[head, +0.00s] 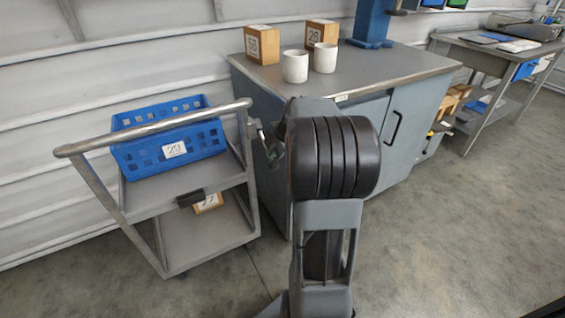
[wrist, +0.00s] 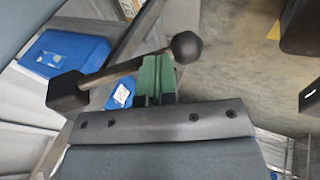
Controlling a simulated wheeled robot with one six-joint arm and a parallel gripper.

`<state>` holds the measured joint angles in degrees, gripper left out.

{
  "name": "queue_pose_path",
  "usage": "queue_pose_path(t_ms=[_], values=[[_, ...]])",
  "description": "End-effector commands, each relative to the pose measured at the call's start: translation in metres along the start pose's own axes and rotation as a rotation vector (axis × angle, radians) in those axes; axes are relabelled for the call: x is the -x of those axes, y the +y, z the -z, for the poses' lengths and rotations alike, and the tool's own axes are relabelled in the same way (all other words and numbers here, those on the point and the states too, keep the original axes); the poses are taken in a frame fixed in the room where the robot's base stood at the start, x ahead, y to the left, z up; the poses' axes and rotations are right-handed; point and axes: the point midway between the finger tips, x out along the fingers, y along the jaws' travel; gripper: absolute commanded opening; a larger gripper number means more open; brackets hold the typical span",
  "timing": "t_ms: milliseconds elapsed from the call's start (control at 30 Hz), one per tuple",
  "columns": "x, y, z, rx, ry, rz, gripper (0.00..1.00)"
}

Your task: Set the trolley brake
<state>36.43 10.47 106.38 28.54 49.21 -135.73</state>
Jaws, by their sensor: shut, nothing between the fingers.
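The grey trolley (head: 150,205) stands at the left, with a push handle (head: 150,130) across its top. In the wrist view, the brake lever (wrist: 130,67) is a metal rod running from a dark block (wrist: 68,92) to a round black knob (wrist: 186,47). In the head view, a small lever (head: 256,128) shows by the trolley's right post. My gripper (head: 273,153) is beside that post, partly hidden by my arm. Its green fingers (wrist: 155,68) are shut and empty, close to the rod near the knob. I cannot tell whether they touch it.
A blue crate (head: 140,158) marked 29 sits on the trolley's upper shelf, and a box (head: 208,203) lies below. Floor is clear at the right.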

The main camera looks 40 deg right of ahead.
Motion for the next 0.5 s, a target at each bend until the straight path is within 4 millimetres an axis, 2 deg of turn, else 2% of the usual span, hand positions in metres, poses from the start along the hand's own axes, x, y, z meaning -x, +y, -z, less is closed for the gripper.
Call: queue_pose_path(t_ms=[33,500], values=[[-0.015,-0.003,0.001,0.008,0.003,0.001,0.00],[-0.042,0.005,-0.003,0.009,0.005,0.005,0.00]])
